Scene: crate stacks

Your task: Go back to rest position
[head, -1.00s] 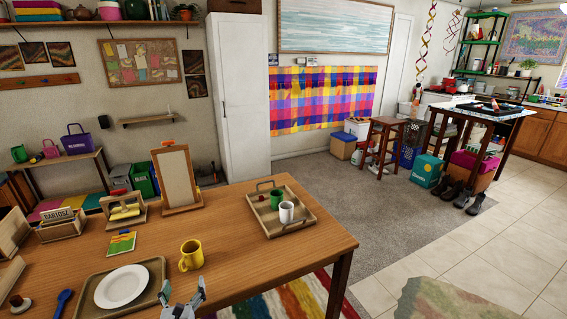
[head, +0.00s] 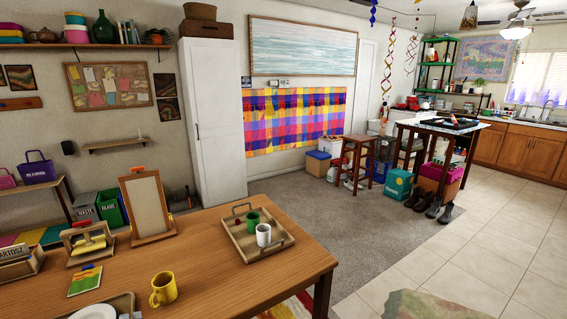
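My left gripper (head: 131,315) barely shows. Only a small pale sliver, which looks like its fingertips, is at the bottom edge beside the tray with the white plate. Its opening and the rest of that arm are below the picture. My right gripper is not in view. A yellow mug (head: 163,290) stands upright on the wooden table (head: 215,290), right of the sliver and apart from it. The white plate (head: 95,312) and its tray (head: 122,302) are cut off by the bottom edge.
A wooden tray (head: 238,241) holds a green mug (head: 253,218) and a white mug (head: 263,236). A framed board (head: 148,208) stands at the table's back. Stools (head: 361,150) and a high table (head: 440,128) stand farther right.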

